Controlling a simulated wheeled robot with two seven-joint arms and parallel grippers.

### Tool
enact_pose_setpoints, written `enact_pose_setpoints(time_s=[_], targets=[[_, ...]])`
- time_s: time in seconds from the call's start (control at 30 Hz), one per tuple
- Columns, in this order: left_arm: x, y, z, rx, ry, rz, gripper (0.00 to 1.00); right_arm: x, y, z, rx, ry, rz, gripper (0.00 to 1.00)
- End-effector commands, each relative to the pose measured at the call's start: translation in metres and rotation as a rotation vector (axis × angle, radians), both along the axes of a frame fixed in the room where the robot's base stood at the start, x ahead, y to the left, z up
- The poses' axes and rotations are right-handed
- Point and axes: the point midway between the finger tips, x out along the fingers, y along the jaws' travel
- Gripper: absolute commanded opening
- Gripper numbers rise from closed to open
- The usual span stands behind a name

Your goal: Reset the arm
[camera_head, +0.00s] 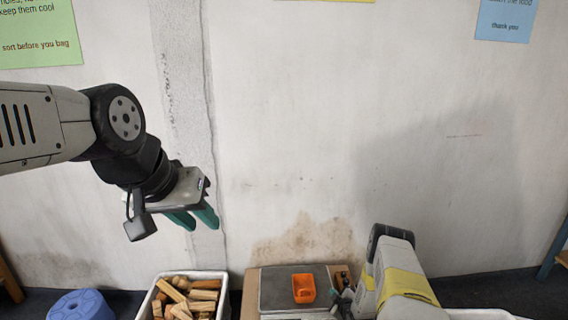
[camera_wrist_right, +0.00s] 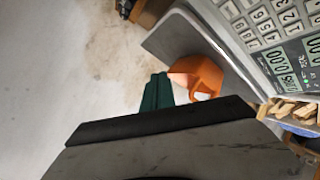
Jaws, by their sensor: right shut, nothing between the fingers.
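My left gripper (camera_head: 200,221) hangs in the air at the left of the head view, in front of the wall. Its two teal fingers point down and stand a little apart, with nothing between them. My right arm comes in from the lower right, beside the scale. In the right wrist view my right gripper (camera_wrist_right: 157,91) has its teal fingers together and empty. An orange scoop-like container (camera_head: 303,288) rests on the grey scale plate (camera_head: 277,290). It also shows in the right wrist view (camera_wrist_right: 207,76), just past the fingertips and seemingly apart from them.
A white bin (camera_head: 144,308) of wooden-looking pieces (camera_head: 190,294) stands left of the scale. A blue round stool-like object (camera_head: 80,305) is at the lower left. In the right wrist view the scale's keypad and display (camera_wrist_right: 285,35) are at the upper right. The wall area between the arms is clear.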

Motion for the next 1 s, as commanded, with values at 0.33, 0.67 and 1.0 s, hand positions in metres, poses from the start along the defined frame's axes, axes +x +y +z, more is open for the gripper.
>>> enact_pose_setpoints(time_s=[0.33,0.67,1.0], targets=[[0.0,0.0,0.0,0.0,0.0,0.0,0.31,0.08,-0.03,0.205,0.076,0.123,-0.14,0.0],[0.0,0.0,0.0,0.0,0.0,0.0,0.31,0.056,-0.021,0.395,0.203,0.233,-0.287,0.0],[0.0,0.0,0.0,0.0,0.0,0.0,0.31,-0.054,0.011,0.55,0.369,0.347,-0.423,0.0]])
